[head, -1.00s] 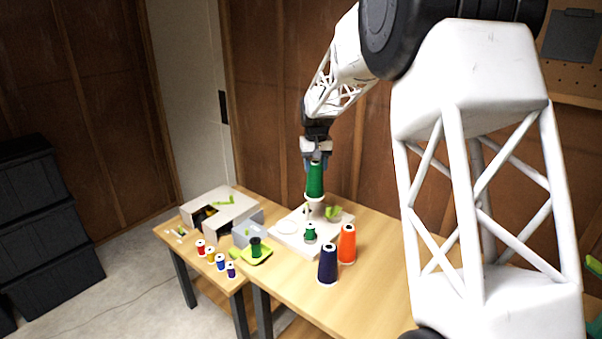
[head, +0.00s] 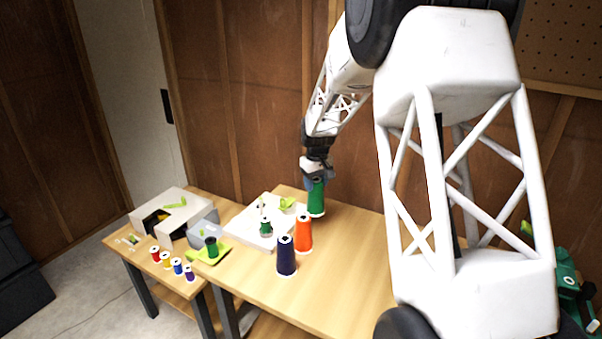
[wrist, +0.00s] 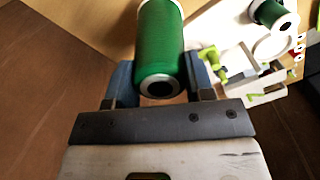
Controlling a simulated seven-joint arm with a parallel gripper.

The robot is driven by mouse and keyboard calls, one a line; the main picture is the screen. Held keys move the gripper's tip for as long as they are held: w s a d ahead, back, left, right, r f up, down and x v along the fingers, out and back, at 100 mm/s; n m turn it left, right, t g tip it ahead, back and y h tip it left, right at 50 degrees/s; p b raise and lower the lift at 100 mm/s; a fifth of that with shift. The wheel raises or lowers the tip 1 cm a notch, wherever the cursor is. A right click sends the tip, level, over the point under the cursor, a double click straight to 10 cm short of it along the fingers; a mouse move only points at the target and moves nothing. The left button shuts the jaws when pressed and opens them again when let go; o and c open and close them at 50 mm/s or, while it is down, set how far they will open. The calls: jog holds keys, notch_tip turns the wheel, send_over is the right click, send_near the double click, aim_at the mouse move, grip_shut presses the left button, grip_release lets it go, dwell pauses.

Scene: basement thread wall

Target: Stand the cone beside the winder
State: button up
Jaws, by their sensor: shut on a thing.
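My gripper (head: 316,181) is shut on a tall green cone (head: 316,200) and holds it upright, to the right of the winder. The cone's white lower rim is at or just above the table's far part; I cannot tell whether it touches. In the wrist view, the green cone (wrist: 160,40) sits between the two blue-grey fingers, its hollow end facing the camera. The winder (head: 254,242) is a white base with lime-green parts and a small green spool (head: 265,228) on it. Its white base and lime parts also show in the wrist view.
A navy cone (head: 286,257) and an orange cone (head: 304,235) stand in front of the held cone. Several small spools (head: 166,258), a grey box (head: 203,218) and a green spool on a lime tray (head: 211,248) are left. The table's right front (head: 345,270) is clear.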

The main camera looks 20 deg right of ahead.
aim_at(315, 206)
jog(key=shift+s+d+f, duration=0.3)
jog(key=shift+d, duration=0.1)
jog(key=shift+f, duration=0.15)
jog(key=shift+f, duration=3.35)
jog(key=o, duration=0.9)
